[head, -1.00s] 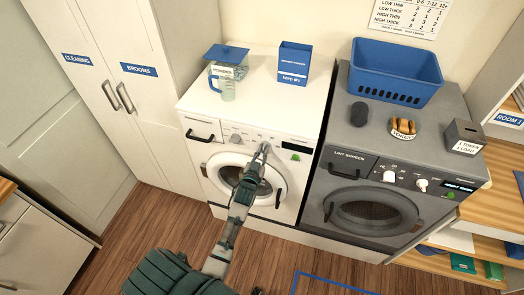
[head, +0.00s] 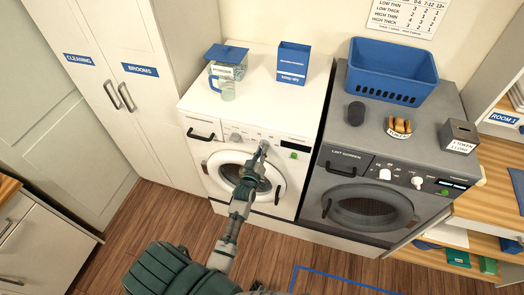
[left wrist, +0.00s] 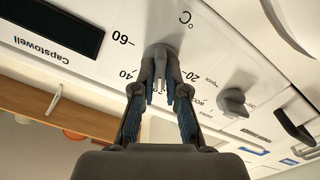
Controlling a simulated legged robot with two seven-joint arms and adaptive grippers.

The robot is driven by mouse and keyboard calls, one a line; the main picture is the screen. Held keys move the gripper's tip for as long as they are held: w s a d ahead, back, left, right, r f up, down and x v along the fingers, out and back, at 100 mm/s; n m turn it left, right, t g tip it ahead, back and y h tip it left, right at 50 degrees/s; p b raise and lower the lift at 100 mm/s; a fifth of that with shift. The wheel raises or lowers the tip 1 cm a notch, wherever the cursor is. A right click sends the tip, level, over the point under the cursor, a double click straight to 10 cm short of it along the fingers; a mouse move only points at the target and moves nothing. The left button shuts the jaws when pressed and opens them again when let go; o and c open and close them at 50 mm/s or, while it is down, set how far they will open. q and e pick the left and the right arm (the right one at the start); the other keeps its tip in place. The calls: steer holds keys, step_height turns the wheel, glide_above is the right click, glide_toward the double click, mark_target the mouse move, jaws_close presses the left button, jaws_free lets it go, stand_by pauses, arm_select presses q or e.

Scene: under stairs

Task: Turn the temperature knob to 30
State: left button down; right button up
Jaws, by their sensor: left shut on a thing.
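The white washing machine (head: 215,165) stands left of the grey dryer in the head view. My left gripper (head: 262,150) reaches its control panel. In the left wrist view the left gripper (left wrist: 160,85) is shut on the grey temperature knob (left wrist: 161,52), beside the °C mark. The numbers 60, 40 and 20 are printed around this knob. The fingers cover part of it, so I cannot tell where it points. A second grey knob (left wrist: 234,101) sits apart from the fingers. My right gripper is not in view.
The grey dryer (head: 333,205) bears a blue basket (head: 392,75), a token bowl (head: 398,128) and a token box (head: 459,136). A lidded container (head: 228,62), a mug (head: 226,90) and a blue box (head: 292,63) stand on the washer. Tall cabinets are at left.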

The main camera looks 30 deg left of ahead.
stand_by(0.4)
arm_select(q)
steer(key=c, duration=1.2)
jaws_free()
steer(key=shift+a, duration=0.1)
steer(key=v, duration=1.2)
steer(key=shift+f, duration=0.2)
